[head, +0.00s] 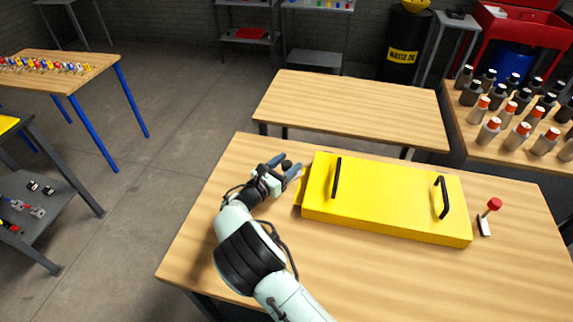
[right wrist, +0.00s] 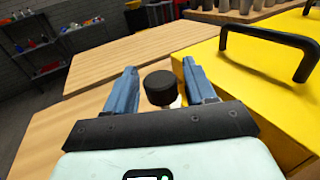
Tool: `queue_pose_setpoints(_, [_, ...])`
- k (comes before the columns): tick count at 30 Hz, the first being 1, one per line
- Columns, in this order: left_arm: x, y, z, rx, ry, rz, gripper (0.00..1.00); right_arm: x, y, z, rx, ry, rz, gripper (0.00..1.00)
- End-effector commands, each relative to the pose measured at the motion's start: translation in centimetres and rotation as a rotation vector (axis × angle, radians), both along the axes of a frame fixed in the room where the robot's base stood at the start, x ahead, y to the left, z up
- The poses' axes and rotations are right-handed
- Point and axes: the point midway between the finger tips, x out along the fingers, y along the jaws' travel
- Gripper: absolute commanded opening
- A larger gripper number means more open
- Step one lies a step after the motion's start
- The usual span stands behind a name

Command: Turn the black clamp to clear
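The black clamp shows as a round black knob on a pale stem (right wrist: 160,87) in the right wrist view. In the head view its dark top (head: 287,164) is small, near the left end of the yellow box. My right gripper (head: 284,168) is open at the clamp. In the right wrist view its two blue fingers (right wrist: 161,90) stand on either side of the knob, with a gap on each side. The clamp's base is hidden by my gripper. My left gripper is not in view.
The yellow box (head: 385,197) with two black handles lies on the wooden table (head: 330,262), close right of my gripper. A red-knobbed clamp (head: 489,216) stands at its right end. An empty wooden table (head: 350,108) is behind. Several bottles stand at the far right.

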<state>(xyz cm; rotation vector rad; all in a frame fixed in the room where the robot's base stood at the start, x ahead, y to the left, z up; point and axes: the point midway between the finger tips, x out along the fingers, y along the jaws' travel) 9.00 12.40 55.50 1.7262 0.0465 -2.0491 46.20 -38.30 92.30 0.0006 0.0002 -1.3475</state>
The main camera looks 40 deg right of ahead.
Motion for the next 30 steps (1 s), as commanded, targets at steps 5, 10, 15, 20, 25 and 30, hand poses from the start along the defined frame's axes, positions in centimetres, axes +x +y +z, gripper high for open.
queue_pose_setpoints(5, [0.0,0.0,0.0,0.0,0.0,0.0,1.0,0.0,0.0,0.0,0.0,0.0,0.0,0.1])
queue_pose_setpoints(10, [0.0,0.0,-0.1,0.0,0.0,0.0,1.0,0.0,0.0,0.0,0.0,0.0,0.008,0.1])
queue_pose_setpoints(15, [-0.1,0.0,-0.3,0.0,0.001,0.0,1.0,-0.1,0.0,0.0,0.001,0.001,0.058,0.1])
queue_pose_setpoints(20, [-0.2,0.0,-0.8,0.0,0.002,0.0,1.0,-0.2,0.1,-0.1,0.001,0.003,0.153,0.1])
queue_pose_setpoints(25, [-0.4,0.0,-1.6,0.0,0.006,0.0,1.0,-0.2,0.0,-0.3,0.003,0.003,0.284,0.1])
queue_pose_setpoints(30, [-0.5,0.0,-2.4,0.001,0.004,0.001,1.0,-0.2,0.0,-0.3,0.006,0.001,0.413,0.1])
